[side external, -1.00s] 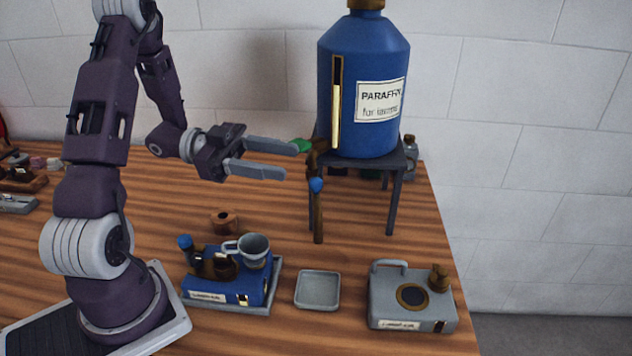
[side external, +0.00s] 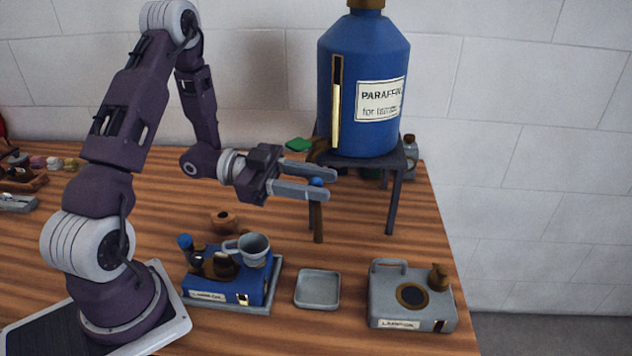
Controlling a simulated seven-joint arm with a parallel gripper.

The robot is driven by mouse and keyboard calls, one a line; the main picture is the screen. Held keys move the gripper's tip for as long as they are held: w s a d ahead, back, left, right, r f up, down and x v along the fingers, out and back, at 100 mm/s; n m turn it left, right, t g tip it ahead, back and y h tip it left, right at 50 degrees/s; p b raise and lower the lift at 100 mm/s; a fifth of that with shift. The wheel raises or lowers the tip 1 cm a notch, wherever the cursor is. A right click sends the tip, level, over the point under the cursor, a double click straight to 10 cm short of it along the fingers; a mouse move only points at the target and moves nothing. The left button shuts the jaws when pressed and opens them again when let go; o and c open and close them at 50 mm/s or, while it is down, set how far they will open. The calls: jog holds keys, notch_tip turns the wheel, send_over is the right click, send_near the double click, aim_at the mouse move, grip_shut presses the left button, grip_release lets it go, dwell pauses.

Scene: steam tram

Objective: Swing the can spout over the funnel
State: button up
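The large blue can (side external: 363,85), labelled PARAFFIN, stands upright on a dark stand (side external: 397,190). Its brown spout (side external: 318,222) hangs down at the stand's front left, with a blue knob (side external: 316,182) near its top. A pale cup-shaped piece with a handle, which looks like the funnel (side external: 254,247), sits on the blue tank (side external: 222,288), to the left of and nearer than the spout. My gripper (side external: 329,185) is open at the spout's top. The knob shows between its two fingers; I cannot tell whether they touch it.
A green flat piece (side external: 298,144) shows left of the can's base. A shallow grey tray (side external: 317,289) lies between the blue tank and a grey tank (side external: 412,303). A small brown pot (side external: 223,219) stands behind the blue tank. The table's right edge is close to the grey tank.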

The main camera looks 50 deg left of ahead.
grip_shut()
dwell(1.2)
